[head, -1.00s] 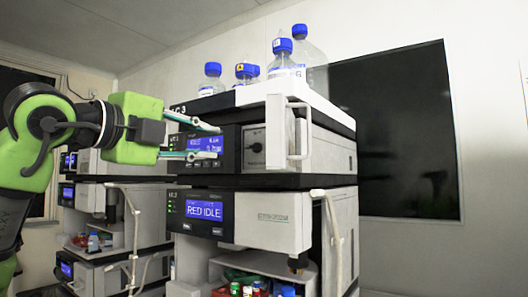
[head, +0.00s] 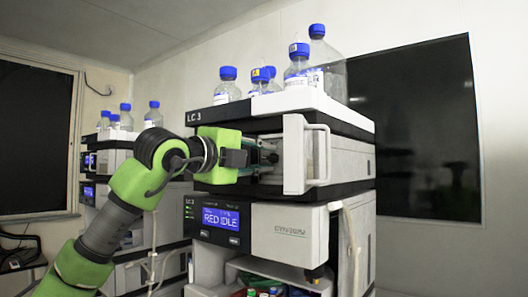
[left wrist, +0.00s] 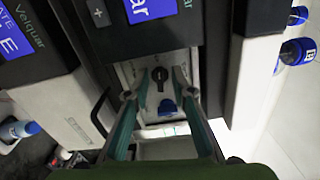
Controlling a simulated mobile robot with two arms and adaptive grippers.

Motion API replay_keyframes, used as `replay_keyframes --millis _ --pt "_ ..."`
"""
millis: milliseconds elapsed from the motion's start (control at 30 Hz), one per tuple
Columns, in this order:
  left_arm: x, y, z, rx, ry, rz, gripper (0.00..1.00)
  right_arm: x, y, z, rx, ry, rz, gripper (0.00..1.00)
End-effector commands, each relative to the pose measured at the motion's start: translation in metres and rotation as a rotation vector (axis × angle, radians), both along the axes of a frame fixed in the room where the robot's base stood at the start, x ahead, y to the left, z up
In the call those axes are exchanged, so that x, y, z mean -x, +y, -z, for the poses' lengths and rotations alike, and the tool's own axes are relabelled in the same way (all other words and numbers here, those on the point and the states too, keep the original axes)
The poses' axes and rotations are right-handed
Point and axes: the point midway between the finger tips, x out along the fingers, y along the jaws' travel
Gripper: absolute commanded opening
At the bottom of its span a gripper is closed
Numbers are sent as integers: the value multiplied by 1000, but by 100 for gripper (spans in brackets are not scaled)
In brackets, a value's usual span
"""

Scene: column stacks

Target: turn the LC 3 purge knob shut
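The LC 3 purge knob is a small black knob (left wrist: 160,76) on a pale panel in the left wrist view, with its pointer roughly upright in that picture. My left gripper (left wrist: 154,90) has its two teal fingers apart, one on each side of the knob, without visible contact. In the head view my left gripper (head: 262,158) reaches into the front of the upper unit of the LC 3 stack (head: 345,160); it hides most of the knob panel there. My right gripper is in neither view.
A white open door with a handle (head: 320,155) stands just right of my left gripper. Blue-capped bottles (head: 297,65) stand on top. Another stack (head: 108,160) is behind at the left.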

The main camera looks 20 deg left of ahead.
Motion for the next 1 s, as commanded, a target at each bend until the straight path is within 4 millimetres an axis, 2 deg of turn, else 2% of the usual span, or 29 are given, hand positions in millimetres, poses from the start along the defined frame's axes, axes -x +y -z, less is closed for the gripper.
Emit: replay_keyframes --millis 300,400,767,1000 --pt "-3 -1 1 -1 1 0 23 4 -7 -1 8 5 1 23" --pt "-3 -1 1 0 0 0 0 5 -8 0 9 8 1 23" --pt "-2 -1 1 -14 -5 1 0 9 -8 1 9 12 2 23" --pt "-3 -2 1 -104 -38 2 0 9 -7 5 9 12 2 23"
